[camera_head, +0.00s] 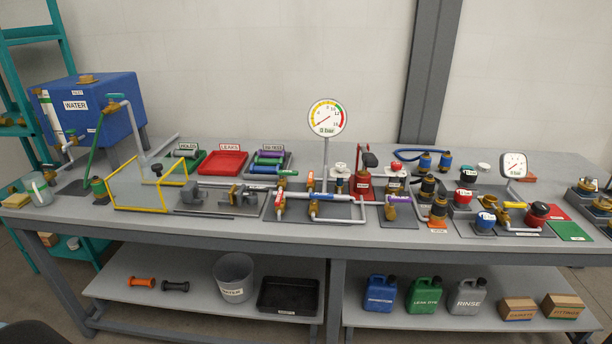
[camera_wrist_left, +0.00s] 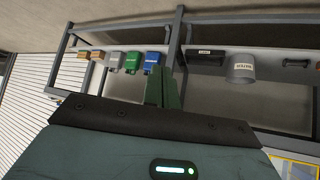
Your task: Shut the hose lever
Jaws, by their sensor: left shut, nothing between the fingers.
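No label in view names the hose lever. A green hose (camera_head: 95,145) hangs at the left from the pipe fitting of the blue water tank (camera_head: 92,110). A small teal-green lever (camera_head: 115,97) sits on that fitting. A blue hose (camera_head: 408,153) lies at the back right, and I cannot tell which lever belongs to it. My left gripper (camera_wrist_left: 168,72) shows in the left wrist view with its green fingers shut together and empty. It points toward the lower shelf, apart from every lever. My right gripper is in neither view.
The grey bench (camera_head: 300,236) is crowded with pipes, valves and a round gauge (camera_head: 327,117). A yellow-edged clear guard (camera_head: 137,186) stands near the green hose. The lower shelf holds a bucket (camera_head: 234,277), a black tray (camera_head: 288,296) and several jugs (camera_head: 424,295). The bench's front edge is mostly clear.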

